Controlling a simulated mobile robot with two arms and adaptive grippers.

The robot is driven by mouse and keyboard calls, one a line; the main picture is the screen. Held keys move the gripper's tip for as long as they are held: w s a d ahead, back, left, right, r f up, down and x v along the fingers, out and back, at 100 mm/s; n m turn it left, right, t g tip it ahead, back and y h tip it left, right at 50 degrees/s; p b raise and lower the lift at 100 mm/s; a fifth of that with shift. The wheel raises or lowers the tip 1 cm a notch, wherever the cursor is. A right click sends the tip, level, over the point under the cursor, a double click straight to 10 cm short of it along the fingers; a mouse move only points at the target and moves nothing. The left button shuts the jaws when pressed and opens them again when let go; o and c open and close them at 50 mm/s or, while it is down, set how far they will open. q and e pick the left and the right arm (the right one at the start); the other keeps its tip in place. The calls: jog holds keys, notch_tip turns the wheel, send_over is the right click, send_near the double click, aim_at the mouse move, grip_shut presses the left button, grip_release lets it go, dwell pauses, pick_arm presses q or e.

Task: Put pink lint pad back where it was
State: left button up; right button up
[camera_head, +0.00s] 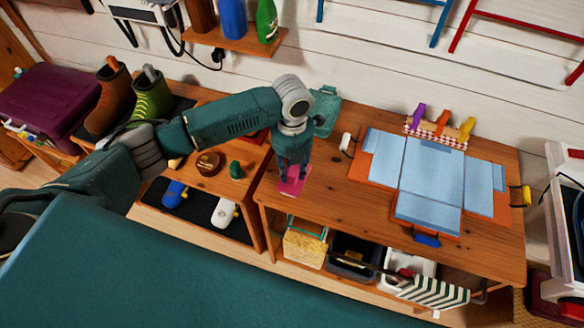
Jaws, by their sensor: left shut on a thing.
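The pink lint pad (291,187) is at the left end of the wooden table (338,212), under my left gripper (292,172). My left gripper points down and is shut on the pad. The fingers hide part of the pad, and I cannot tell whether it touches the tabletop. My right gripper is not in view.
Light blue folded cloth (430,175) lies on an orange board on the table. A teal object (326,112) stands behind my gripper. Clips in a checkered holder (436,135) stand at the back. Boots (150,97) and skateboards are on the left shelf unit.

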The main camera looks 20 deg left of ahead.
pick_arm(q)
jog(key=o, duration=1)
jog(key=shift+f, duration=0.1)
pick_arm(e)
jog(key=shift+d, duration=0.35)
pick_arm(q)
notch_tip(320, 180, up, 12)
jog(key=shift+f+b, duration=0.2)
jog(key=shift+b, duration=0.75)
jog(key=shift+r, duration=0.35)
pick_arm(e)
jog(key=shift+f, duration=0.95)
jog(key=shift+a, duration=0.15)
